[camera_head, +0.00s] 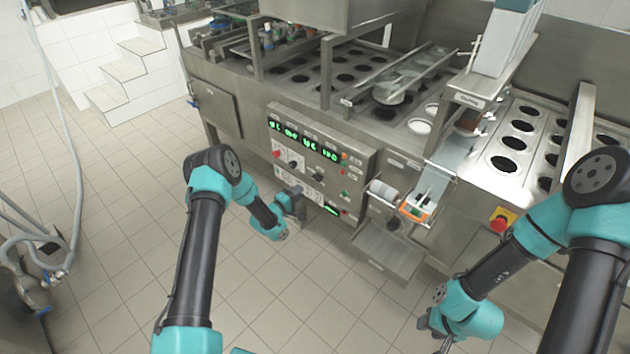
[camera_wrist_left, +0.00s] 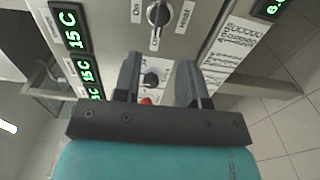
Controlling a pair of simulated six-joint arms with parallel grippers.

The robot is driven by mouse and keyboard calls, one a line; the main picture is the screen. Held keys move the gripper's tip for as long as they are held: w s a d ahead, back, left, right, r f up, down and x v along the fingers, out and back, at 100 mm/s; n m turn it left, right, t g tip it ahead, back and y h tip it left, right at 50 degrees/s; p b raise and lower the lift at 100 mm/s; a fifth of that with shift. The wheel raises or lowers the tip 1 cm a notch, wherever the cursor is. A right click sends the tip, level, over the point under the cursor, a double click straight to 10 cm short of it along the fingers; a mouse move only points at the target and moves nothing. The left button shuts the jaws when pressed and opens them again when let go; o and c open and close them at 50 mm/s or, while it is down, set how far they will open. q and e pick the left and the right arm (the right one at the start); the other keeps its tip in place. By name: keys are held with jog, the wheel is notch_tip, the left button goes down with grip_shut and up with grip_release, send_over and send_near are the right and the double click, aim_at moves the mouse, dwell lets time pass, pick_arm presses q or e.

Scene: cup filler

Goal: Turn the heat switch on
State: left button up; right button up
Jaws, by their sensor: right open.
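The heat switch (camera_wrist_left: 159,14) is a dark rotary knob on a pale round plate at the top of the left wrist view, with "On" and "Heat" lettered beside it. Its bar lies roughly upright in that picture. In the head view it is a small dark knob (camera_head: 317,173) on the steel control panel (camera_head: 359,162). My left gripper (camera_wrist_left: 158,80) is open and empty. Its two fingers stand apart before the panel, with a second knob (camera_wrist_left: 152,78) showing between them; contact cannot be told. My right gripper (camera_head: 437,325) is low at the right, open, and partly hidden by its arm.
Green displays (camera_head: 303,139) line the panel's top. A red button (camera_head: 277,154) sits at its left. A steel tray (camera_head: 390,249) juts out to the right, below an orange-framed device (camera_head: 416,208). A red emergency button (camera_head: 499,224) is further right. The tiled floor before the panel is clear.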

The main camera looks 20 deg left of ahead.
aim_at(315, 179)
pick_arm(q)
jog(key=x, duration=1)
jog(key=shift+w+d, duration=0.15)
jog(key=shift+w, duration=0.1)
jog(key=shift+c, duration=0.2)
grip_shut()
